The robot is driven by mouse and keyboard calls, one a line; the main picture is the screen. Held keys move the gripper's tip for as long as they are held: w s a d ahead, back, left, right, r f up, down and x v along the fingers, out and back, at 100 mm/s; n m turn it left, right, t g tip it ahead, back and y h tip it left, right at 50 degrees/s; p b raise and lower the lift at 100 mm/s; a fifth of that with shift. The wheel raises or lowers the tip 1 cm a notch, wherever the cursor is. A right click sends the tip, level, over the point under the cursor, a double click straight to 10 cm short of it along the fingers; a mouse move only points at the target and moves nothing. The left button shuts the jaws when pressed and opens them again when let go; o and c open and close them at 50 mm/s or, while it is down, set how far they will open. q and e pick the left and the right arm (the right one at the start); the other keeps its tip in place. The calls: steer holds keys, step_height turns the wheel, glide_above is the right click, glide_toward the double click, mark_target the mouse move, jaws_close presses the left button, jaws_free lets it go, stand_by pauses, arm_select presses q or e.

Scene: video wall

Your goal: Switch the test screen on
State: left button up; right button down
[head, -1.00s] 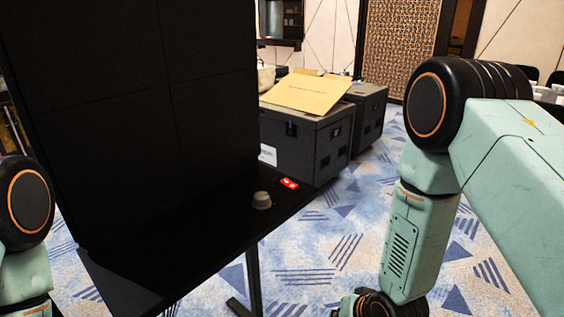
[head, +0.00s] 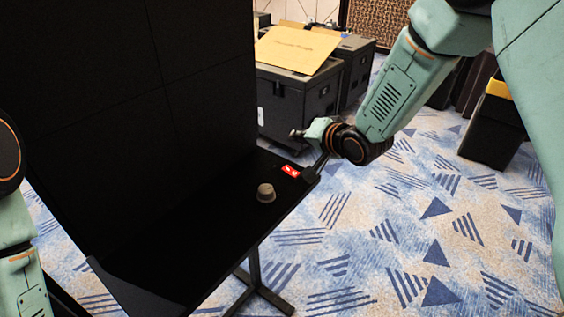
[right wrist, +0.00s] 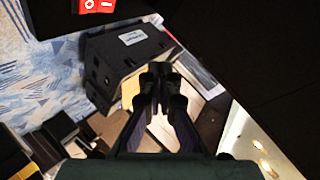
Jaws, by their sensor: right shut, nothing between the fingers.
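The test screen (head: 110,80) is a tall black panel of several tiles standing at the left in the head view; it is dark. On the black shelf (head: 200,235) before it sits a small red switch (head: 290,171) with white marks, near the far right corner. The switch also shows at the top edge of the right wrist view (right wrist: 97,5), partly cut off. A grey knob (head: 265,193) stands nearer on the shelf. My right gripper (head: 318,165) is shut and empty, just right of the switch; its closed fingers show in the wrist view (right wrist: 160,72). My left gripper is out of view.
Dark equipment cases (head: 290,105) with a cardboard sheet (head: 297,48) on top stand behind the shelf. A black bin with a yellow edge (head: 492,125) stands at the right. The patterned carpet (head: 400,240) right of the shelf is clear.

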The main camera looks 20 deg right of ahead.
steer(key=b, duration=0.4)
glide_above(292, 173)
steer(key=s, duration=0.1)
steer(key=f, duration=0.2)
steer(key=d+f, duration=0.1)
steer(key=f, duration=0.1)
steer(key=shift+f, duration=0.15)
steer(key=shift+f+b, duration=0.7)
steer(key=shift+w+a+f+b, duration=0.2)
steer(key=shift+a+f+b, duration=0.15)
steer(key=shift+f, duration=0.2)
steer(key=shift+w+a+f+b, duration=0.15)
steer(key=shift+a+f+b, duration=0.05)
steer(key=shift+f+b, duration=0.3)
steer(key=shift+w+f, duration=0.3)
steer(key=shift+f, duration=0.15)
steer(key=shift+s+d+r, duration=0.1)
steer(key=shift+d, duration=0.05)
steer(key=shift+s+r, duration=0.1)
steer(key=shift+s, duration=0.05)
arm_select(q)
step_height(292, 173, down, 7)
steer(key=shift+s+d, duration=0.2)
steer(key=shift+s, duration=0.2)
